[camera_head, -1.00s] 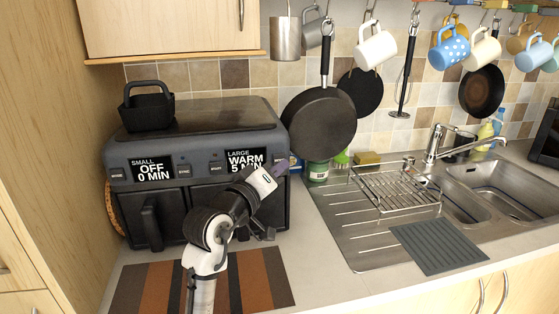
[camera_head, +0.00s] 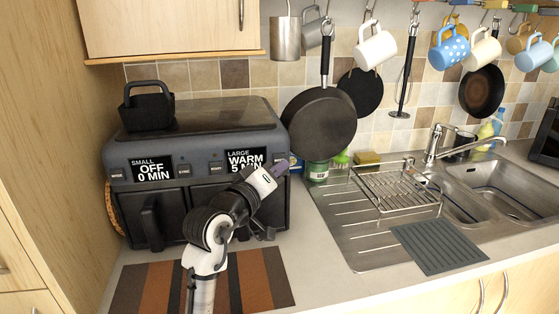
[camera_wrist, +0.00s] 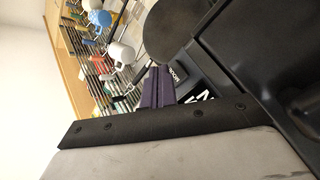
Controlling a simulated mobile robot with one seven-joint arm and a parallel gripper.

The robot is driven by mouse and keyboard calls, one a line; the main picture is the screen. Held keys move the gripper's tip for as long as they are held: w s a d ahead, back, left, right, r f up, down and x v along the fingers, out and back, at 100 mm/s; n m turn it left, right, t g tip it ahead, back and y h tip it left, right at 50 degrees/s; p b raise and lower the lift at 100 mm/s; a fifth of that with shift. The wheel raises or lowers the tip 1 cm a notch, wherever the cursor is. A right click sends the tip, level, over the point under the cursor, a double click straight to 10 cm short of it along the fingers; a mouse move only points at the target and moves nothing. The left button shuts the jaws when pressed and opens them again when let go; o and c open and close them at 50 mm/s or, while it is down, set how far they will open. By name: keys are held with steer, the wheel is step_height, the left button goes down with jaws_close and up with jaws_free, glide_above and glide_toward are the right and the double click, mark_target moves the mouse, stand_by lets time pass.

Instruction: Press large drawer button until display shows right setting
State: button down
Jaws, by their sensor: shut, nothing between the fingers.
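A dark two-drawer air fryer (camera_head: 200,150) stands on the counter at the left. Its small display (camera_head: 152,168) reads "SMALL OFF 0 MIN". Its large display (camera_head: 245,161) reads "LARGE WARM 5 MIN", partly covered by my arm. My gripper (camera_head: 281,168) is shut and empty, its purple fingertips at the front panel's right end, just right of the large display. They hide what lies behind them; I cannot tell whether they touch a button. In the wrist view the purple fingers (camera_wrist: 157,88) are together beside the dark panel, with part of the display lettering (camera_wrist: 200,98) showing.
A black basket (camera_head: 147,108) sits on top of the fryer. A frying pan (camera_head: 319,123) hangs just right of it, above a green jar (camera_head: 317,172). A striped mat (camera_head: 255,280) lies in front. The sink drainer (camera_head: 340,225) is to the right.

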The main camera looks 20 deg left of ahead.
stand_by(0.3)
steer(key=shift+w+a, duration=0.25)
steer(key=shift+w, duration=0.1)
steer(key=shift+w+a, duration=0.2)
steer(key=shift+w, duration=0.1)
stand_by(0.6)
stand_by(0.4)
steer(key=shift+s+d, duration=0.45)
steer(key=shift+s, duration=0.2)
steer(key=shift+s+d, duration=0.7)
steer(key=shift+s, duration=0.35)
steer(key=shift+s+d, duration=0.7)
steer(key=shift+s, duration=0.35)
